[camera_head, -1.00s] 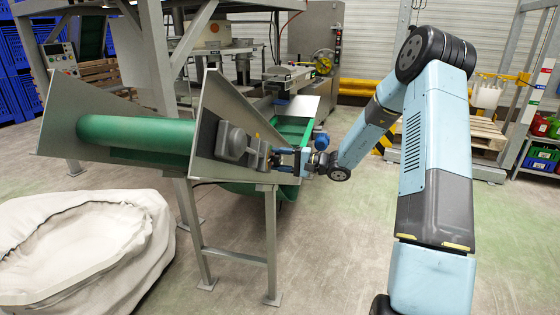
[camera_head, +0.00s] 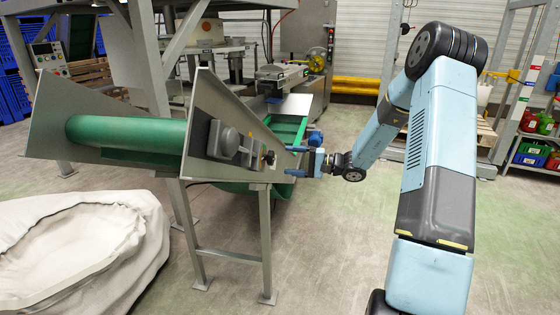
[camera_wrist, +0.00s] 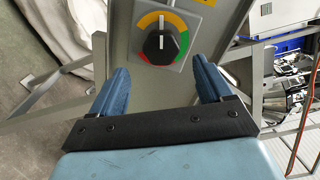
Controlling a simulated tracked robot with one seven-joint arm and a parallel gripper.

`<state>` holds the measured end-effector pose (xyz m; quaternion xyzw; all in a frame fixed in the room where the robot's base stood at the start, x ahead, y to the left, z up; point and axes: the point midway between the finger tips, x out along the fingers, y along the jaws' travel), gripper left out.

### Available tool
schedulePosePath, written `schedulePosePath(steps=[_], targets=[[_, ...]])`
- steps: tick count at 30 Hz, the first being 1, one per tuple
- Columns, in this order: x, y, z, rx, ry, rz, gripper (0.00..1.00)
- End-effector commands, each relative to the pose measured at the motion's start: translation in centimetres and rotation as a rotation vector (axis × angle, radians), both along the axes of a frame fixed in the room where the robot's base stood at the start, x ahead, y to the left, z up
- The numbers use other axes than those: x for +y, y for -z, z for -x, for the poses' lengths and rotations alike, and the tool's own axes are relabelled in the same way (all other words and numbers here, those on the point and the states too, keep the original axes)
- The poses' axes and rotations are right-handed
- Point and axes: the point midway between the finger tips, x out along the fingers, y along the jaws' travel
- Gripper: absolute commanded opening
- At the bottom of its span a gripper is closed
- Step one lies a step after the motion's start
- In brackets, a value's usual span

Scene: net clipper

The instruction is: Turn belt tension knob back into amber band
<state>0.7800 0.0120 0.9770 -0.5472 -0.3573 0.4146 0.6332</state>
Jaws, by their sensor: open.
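The belt tension knob (camera_wrist: 160,45) is black with a white pointer line and sits on a square dial plate (camera_wrist: 183,55) with amber, green and red bands. In the head view the knob (camera_head: 268,157) is a small dark shape on the conveyor's side plate. My gripper (camera_head: 296,161) is open and empty, just right of the knob and apart from it. In the wrist view its two blue fingers (camera_wrist: 160,68) stand wide, below and either side of the dial.
The conveyor (camera_head: 125,133) with its green roller and steel side plates stands on legs. A grey box (camera_head: 222,140) is on the side plate left of the knob. A large white sack (camera_head: 85,245) lies at lower left. The floor right of the conveyor legs is clear.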

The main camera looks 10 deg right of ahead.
Motion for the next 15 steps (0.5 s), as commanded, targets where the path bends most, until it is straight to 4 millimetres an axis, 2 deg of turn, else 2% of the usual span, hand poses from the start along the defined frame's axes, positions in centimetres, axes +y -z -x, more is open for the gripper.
schedulePosePath(steps=[1,6,10,15], targets=[[-1.1,0.0,0.4,0.001,0.004,0.001,0.79],[-3.7,0.1,1.6,0.001,0.003,0.001,0.79],[-5.2,0.1,2.2,0.001,0.003,0.001,0.79],[-6.1,0.1,2.7,0.002,0.001,0.002,0.79]])
